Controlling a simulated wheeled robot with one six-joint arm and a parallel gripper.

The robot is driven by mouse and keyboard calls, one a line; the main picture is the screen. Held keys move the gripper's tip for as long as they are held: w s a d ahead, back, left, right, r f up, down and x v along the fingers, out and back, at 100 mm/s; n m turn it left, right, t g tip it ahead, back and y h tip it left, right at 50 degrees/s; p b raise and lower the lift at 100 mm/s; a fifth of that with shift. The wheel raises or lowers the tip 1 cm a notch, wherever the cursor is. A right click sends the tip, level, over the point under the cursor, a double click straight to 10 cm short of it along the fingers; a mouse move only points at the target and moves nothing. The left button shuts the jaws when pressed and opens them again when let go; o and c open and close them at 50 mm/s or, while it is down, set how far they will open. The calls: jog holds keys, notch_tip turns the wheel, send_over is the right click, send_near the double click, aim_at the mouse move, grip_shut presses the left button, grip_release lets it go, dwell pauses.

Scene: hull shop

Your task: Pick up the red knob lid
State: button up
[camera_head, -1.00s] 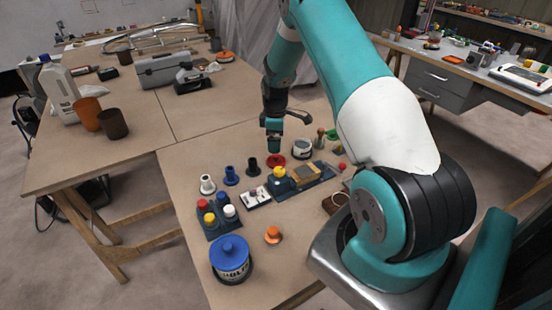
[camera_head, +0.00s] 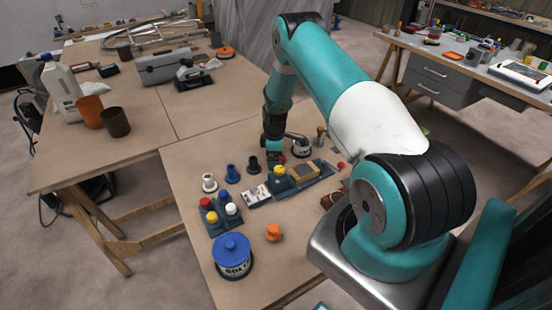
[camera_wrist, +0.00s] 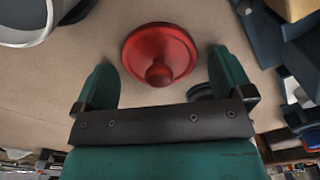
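The red knob lid (camera_wrist: 160,52) is a round red disc with a ball knob, lying on the brown table in the wrist view. My gripper (camera_wrist: 163,75) is open, with one teal finger on each side of the lid and clear space between. The knob reaches toward the gripper's palm, and neither finger visibly touches the lid. In the head view my gripper (camera_head: 274,157) is low over the table, and it mostly hides the lid.
A white-grey pot (camera_head: 301,148) stands just right of the gripper. A dark tray with a yellow knob (camera_head: 279,171) is in front, and black (camera_head: 253,164) and blue (camera_head: 232,173) pieces stand to the left. A blue-lidded tin (camera_head: 231,258) and orange piece (camera_head: 273,232) are nearer.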

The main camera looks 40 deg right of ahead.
jog(key=c, duration=0.8)
jog(key=shift+o, duration=0.2)
